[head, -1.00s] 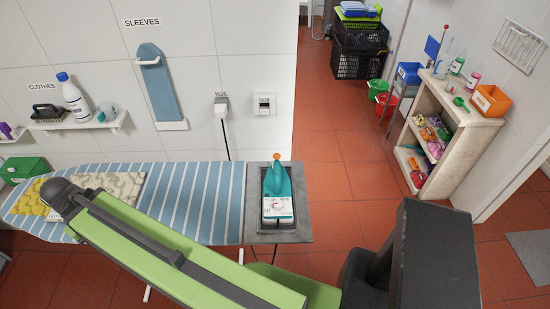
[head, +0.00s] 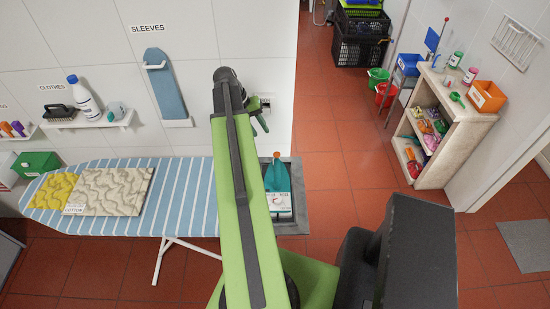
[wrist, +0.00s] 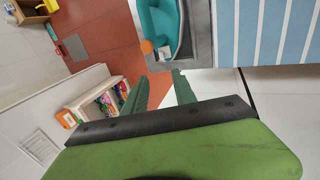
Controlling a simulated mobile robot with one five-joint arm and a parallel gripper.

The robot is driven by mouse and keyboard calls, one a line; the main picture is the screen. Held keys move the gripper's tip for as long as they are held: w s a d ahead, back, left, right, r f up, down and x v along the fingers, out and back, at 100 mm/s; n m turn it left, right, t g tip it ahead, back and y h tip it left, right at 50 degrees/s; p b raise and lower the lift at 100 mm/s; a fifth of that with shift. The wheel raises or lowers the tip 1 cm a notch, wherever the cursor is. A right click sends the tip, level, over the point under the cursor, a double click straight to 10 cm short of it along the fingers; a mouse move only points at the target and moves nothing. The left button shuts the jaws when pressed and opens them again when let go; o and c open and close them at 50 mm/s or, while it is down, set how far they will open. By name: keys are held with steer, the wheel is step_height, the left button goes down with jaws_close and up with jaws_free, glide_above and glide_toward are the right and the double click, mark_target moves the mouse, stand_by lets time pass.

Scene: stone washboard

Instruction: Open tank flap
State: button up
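The teal and white iron (head: 280,205) stands on the grey rest at the right end of the ironing board, partly covered by my arm in the head view. An orange knob (head: 277,154) is at its tip. In the wrist view the teal iron body (wrist: 166,22) and the orange knob (wrist: 147,46) are at the top, beyond my fingers. Whether the knob belongs to the tank flap, I cannot tell. My gripper (wrist: 160,75) is open and empty, its two green fingers apart, not touching the iron. In the head view it is near the wall, above the iron.
The striped ironing board (head: 190,190) holds a beige patterned cloth (head: 112,190) and a yellow one (head: 52,190). A wall shelf (head: 95,122) with bottle and brush is at left. The stone shelf unit (head: 462,130) stands at right. The red floor (head: 335,150) between is clear.

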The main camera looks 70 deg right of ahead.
steer(key=b+x, duration=1.3)
steer(key=x, duration=0.3)
steer(key=shift+f+b, duration=0.1)
steer(key=shift+b, duration=0.25)
steer(key=shift+c, duration=0.2)
